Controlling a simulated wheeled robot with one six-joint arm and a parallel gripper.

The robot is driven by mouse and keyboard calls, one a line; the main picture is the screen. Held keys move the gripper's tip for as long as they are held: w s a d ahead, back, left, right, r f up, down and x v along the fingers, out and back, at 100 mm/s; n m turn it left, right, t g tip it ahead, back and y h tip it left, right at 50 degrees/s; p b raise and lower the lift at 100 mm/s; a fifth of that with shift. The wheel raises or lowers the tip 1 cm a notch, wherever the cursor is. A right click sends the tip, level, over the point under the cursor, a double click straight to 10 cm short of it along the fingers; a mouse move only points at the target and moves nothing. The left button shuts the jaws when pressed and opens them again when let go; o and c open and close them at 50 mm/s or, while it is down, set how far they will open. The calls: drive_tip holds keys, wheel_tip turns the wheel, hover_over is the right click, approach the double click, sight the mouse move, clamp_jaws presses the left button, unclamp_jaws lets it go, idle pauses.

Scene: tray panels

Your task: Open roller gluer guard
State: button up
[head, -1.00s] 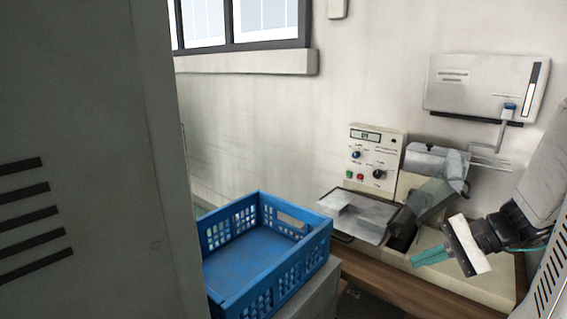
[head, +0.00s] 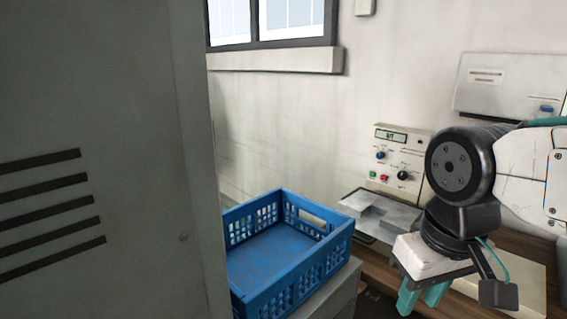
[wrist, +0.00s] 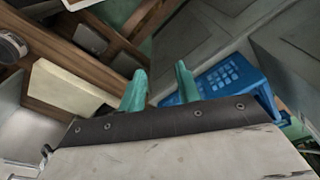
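The roller gluer stands on a wooden bench against the wall. Its control panel (head: 398,160) with knobs and buttons shows in the head view, as does its grey metal tray (head: 378,212). My arm covers the roller and guard area in the head view, so how the guard stands cannot be told. My gripper (head: 422,298) points down in front of the gluer's tray, with its teal fingers apart and nothing between them. The open fingers also show in the wrist view (wrist: 160,88), to the right of a cream-coloured block that may be the gluer's base (wrist: 65,85).
A blue crate (head: 236,284) stands on a grey cabinet left of the bench. A tall grey cabinet (head: 100,130) fills the left side. A wall box (head: 500,85) hangs above the gluer. The window (head: 270,20) is at the back.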

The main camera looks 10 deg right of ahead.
drive_tip(key=shift+d, duration=0.1)
drive_tip(key=w+d+f+m+h, duration=0.1)
drive_tip(key=w+d+f+m, duration=0.1)
drive_tip(key=w+d+f, duration=0.4)
drive_tip(key=w+d+f+m, duration=0.1)
drive_tip(key=d+f, duration=0.3)
drive_tip(key=d, duration=0.4)
drive_tip(key=w+d+f+m+h, duration=0.1)
drive_tip(key=w+d+f+m, duration=0.1)
drive_tip(key=w+d+f, duration=0.4)
drive_tip(key=w+d+n+t+h, duration=0.1)
drive_tip(key=d+t+h, duration=0.1)
drive_tip(key=d, duration=0.5)
drive_tip(key=w+d+f+t+h, duration=0.1)
drive_tip(key=d+t+h, duration=0.2)
drive_tip(key=d, duration=0.5)
drive_tip(key=w+d+n+t+h, duration=0.1)
drive_tip(key=d+t+h, duration=0.2)
drive_tip(key=d, duration=0.4)
drive_tip(key=shift+w+d+f+n+t, duration=0.2)
drive_tip(key=shift+d+f+n+t, duration=0.1)
drive_tip(key=shift+t, duration=0.1)
wheel_tip(320, 180, up, 11)
drive_tip(key=w+n+t+h, duration=0.1)
drive_tip(key=n+t+h, duration=0.2)
drive_tip(key=t+h, duration=0.15)
drive_tip(key=shift+t, duration=0.55)
drive_tip(key=x, duration=0.7)
drive_tip(key=shift+w+r, duration=0.25)
drive_tip(key=shift+w, duration=0.15)
